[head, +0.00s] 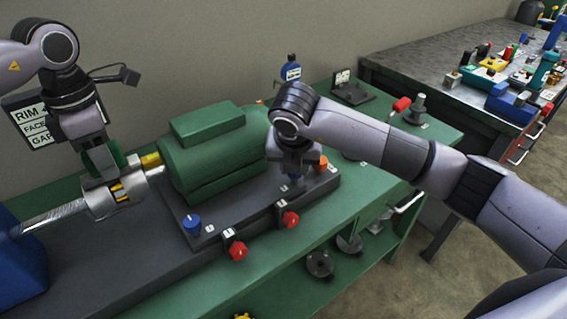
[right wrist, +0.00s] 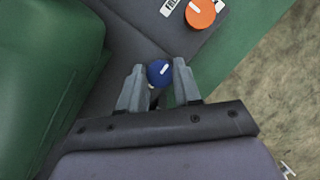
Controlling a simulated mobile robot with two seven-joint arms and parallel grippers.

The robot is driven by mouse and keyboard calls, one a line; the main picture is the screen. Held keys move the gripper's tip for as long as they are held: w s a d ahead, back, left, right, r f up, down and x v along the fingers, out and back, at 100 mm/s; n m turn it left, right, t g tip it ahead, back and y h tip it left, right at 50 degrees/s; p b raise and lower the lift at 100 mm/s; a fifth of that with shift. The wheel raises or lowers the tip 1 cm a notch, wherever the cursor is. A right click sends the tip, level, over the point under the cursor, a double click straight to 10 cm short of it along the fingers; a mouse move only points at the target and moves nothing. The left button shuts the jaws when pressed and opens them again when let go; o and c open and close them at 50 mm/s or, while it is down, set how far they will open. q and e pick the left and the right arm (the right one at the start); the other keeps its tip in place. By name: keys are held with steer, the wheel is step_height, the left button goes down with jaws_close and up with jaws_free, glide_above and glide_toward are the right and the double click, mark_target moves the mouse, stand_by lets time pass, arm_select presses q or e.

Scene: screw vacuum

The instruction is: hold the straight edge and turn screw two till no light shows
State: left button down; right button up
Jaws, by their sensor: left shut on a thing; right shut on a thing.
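My left gripper (head: 108,178) is shut just above the silver shaft coupling (head: 101,204). The thin straight edge between its jaws is mostly hidden by the fingers, and I cannot tell whether light shows under it. I cannot read this knob's number in either view.
The green motor (head: 215,160) stands between my grippers on a dark base. Another blue knob (head: 192,223), red knobs (head: 238,251) and an orange knob (right wrist: 200,13) surround it. A sign (head: 32,122) stands behind my left arm. A tool-covered bench (head: 415,70) is at the back right.

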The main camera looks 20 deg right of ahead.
steer(key=shift+r+m, duration=0.1)
steer(key=shift+m, duration=0.5)
steer(key=shift+h, duration=0.3)
steer(key=o, duration=1.1)
steer(key=shift+c, duration=0.2)
steer(key=v, duration=1.2)
steer(key=shift+w, duration=0.1)
